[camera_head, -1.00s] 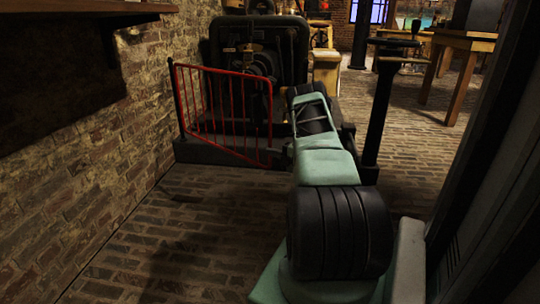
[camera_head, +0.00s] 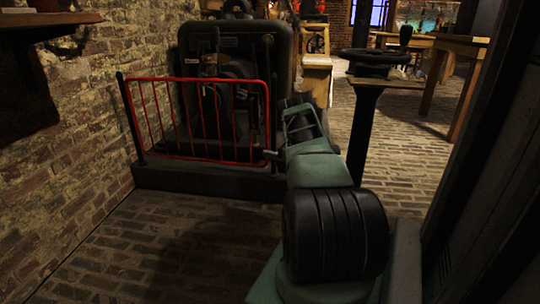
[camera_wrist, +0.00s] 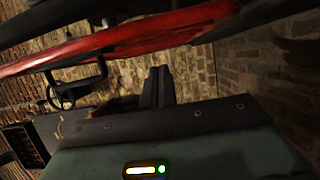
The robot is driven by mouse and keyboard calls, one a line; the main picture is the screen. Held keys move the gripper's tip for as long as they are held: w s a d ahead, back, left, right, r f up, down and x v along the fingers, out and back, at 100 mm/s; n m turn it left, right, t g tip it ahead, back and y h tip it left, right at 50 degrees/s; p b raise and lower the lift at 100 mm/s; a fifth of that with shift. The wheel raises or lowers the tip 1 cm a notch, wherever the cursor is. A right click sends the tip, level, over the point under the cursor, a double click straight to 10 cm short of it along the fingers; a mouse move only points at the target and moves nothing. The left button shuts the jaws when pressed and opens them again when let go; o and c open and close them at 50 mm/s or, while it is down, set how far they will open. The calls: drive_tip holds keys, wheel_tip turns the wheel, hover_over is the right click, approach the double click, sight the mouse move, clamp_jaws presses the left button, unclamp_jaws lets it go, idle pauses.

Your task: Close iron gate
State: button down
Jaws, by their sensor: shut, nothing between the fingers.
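The iron gate (camera_head: 185,79) is a red barred panel in the head view. It hangs from a black post (camera_head: 131,115) at its left and spans the front of a dark machine, above a low plinth. A red bar (camera_wrist: 120,47) crosses the upper wrist view. My gripper (camera_head: 269,155) is by the gate's lower right end; its fingers (camera_wrist: 158,78) show together and empty in the wrist view, below the red bar. I cannot tell whether they touch the gate. My arm hides the area right of the gate's free end.
The dark machine (camera_head: 235,60) stands on the plinth (camera_head: 205,180) behind the gate. A brick wall (camera_head: 75,130) is at the left. A black pedestal with a wheel (camera_head: 368,110) stands right of my arm, with wooden tables beyond. The brick floor in front of the plinth is clear.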

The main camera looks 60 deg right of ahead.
drive_tip(key=shift+d, duration=0.35)
